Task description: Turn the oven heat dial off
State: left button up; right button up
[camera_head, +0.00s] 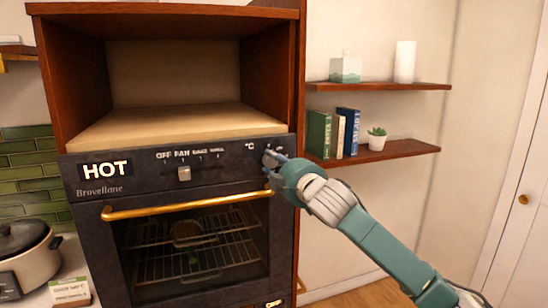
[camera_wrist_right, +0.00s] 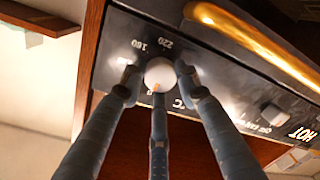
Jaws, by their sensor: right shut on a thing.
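The oven (camera_head: 240,178) has a dark control panel with a HOT sign (camera_head: 105,170) at its left. The round white heat dial (camera_wrist_right: 159,75) is at the panel's right end, with a small orange mark at its edge and the numbers 180 and 220 beside it in the wrist view. My right gripper (camera_head: 271,166) is at this end of the panel and hides the dial in the head view. In the wrist view its fingers (camera_wrist_right: 158,84) are closed around the dial. The left gripper is not in view.
A square function knob (camera_head: 184,173) sits mid-panel under the OFF and FAN labels. The gold oven door handle (camera_head: 185,206) runs just below. Shelves (camera_head: 385,150) with books and a plant stand at the right. A cooker (camera_head: 27,258) stands at the lower left.

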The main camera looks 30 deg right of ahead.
jog(key=shift+f+n+p, duration=0.3)
jog(key=shift+n+p, duration=0.4)
jog(key=shift+n, duration=0.3)
jog(key=o, duration=1)
jog(key=shift+o, duration=0.8)
jog(key=shift+d+r, duration=0.1)
jog(key=shift+d, duration=0.1)
jog(key=shift+s+a, duration=0.1)
jog(key=shift+s, duration=0.1)
jog(key=s+a, duration=0.2)
jog(key=s, duration=0.9)
jog(key=shift+s+r, duration=0.2)
jog(key=shift+r, duration=0.1)
